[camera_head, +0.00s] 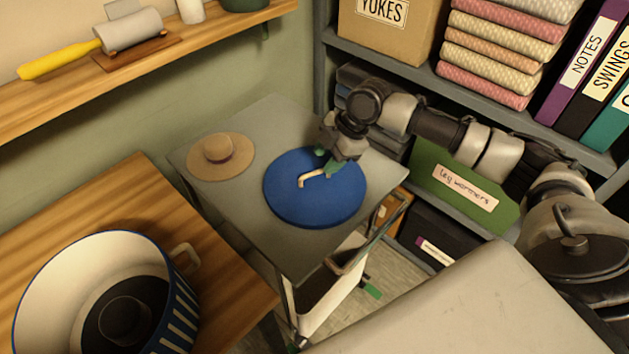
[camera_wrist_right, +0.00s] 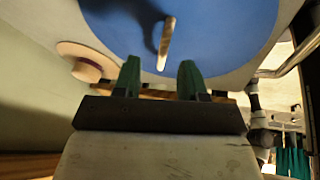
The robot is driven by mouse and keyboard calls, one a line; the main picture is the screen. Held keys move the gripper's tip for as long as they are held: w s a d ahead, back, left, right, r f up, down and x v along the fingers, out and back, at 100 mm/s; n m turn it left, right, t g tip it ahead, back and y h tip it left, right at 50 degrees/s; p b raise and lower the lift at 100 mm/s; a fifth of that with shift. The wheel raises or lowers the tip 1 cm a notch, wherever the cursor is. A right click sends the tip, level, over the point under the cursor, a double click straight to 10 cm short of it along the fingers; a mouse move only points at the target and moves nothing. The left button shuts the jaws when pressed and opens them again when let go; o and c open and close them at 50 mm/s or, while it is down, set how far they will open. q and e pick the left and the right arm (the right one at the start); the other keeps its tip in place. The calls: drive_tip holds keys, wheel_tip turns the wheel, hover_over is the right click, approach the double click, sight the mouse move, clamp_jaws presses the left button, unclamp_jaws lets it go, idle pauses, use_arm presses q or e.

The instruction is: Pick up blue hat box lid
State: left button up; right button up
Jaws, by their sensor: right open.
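The blue hat box lid (camera_head: 320,207) lies flat on the grey cart top (camera_head: 262,225). It is a round blue disc with a cream bar handle (camera_head: 312,178) on its top. My right gripper (camera_head: 328,163), with green fingers, is open and empty over the lid's far right part, beside the handle. In the right wrist view the open fingers (camera_wrist_right: 160,68) point toward the lid (camera_wrist_right: 222,30), and the handle (camera_wrist_right: 166,42) shows between them. I cannot tell whether the fingertips touch the lid. My left gripper is out of view.
A tan hat (camera_head: 222,165) lies left of the lid on the cart. A white, blue-striped box (camera_head: 52,270) with a dark hat inside stands on the wooden table (camera_head: 130,195). Grey shelving (camera_head: 400,75) stands behind; a green folder (camera_head: 440,190) is near my right arm.

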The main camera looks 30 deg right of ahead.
sight(320, 170)
drive_tip(key=x, duration=0.3)
drive_tip(key=shift+s+a+f, duration=0.1)
drive_tip(key=shift+a+f, duration=0.15)
drive_tip(key=shift+f, duration=0.3)
drive_tip(key=shift+c, duration=0.4)
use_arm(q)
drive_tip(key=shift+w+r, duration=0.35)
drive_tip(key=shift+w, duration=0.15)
use_arm(e)
clamp_jaws()
